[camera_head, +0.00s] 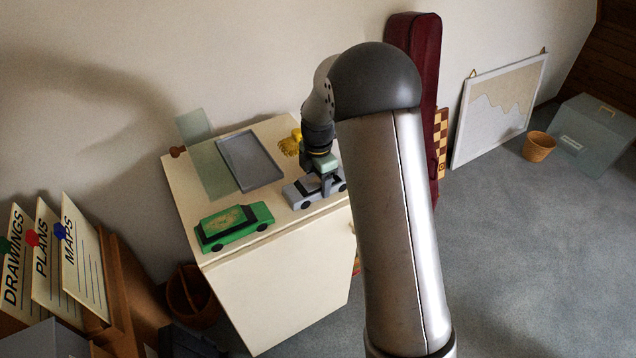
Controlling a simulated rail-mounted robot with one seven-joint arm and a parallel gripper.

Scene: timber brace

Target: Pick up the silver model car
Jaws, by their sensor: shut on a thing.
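The silver model car (302,194) is on the top of the cream cabinet (285,232), near its front right edge. My gripper (326,184) is above the car and shut on it, with its fingers reaching down around the car's upper part. Part of the car is hidden behind my gripper and arm. I cannot tell whether the car's wheels touch the cabinet top.
A green model car (234,226) stands left of the silver one. A grey tray (250,162) and a yellow object (290,143) lie behind. A translucent panel (207,155) stands at the back left. A dark red case (425,70) leans behind my arm.

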